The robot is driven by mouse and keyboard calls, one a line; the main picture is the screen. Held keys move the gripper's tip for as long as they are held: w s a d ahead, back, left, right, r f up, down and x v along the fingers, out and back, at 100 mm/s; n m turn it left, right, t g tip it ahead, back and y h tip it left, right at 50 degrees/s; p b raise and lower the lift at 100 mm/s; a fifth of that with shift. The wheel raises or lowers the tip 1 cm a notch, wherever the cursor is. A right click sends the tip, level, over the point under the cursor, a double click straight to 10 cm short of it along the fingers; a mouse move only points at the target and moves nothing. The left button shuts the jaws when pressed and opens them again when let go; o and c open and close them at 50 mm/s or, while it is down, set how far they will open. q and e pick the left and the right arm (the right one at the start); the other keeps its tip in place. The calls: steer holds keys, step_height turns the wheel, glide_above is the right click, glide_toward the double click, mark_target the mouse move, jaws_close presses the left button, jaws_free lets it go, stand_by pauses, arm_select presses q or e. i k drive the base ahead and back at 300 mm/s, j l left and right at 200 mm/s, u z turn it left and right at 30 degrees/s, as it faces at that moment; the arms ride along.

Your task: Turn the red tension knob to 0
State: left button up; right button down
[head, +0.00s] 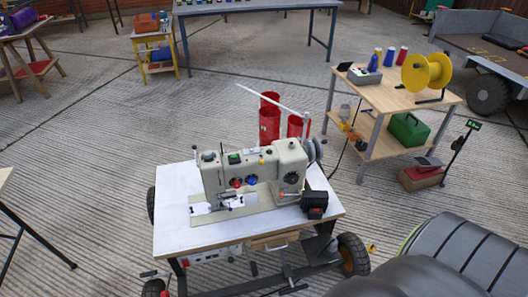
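A cream sewing machine (262,178) stands on a white-topped wheeled cart (175,228) in the middle of the head view. The small red tension knob (236,183) is on the machine's front face, towards its left end. A blue knob (252,180) sits just to its right. The red knob's scale and pointer are too small to read. Neither of my grippers is in view, and nothing is seen touching the knob.
A black and red device (314,205) stands at the cart top's right side. Red thread cones (269,125) stand behind the machine. A wooden shelf table (395,96) with a yellow spool (427,72) is at right. Large dark rounded shapes fill the bottom right. The cart's left front top is clear.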

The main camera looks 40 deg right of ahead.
mark_target(236, 184)
steer(key=z, duration=1)
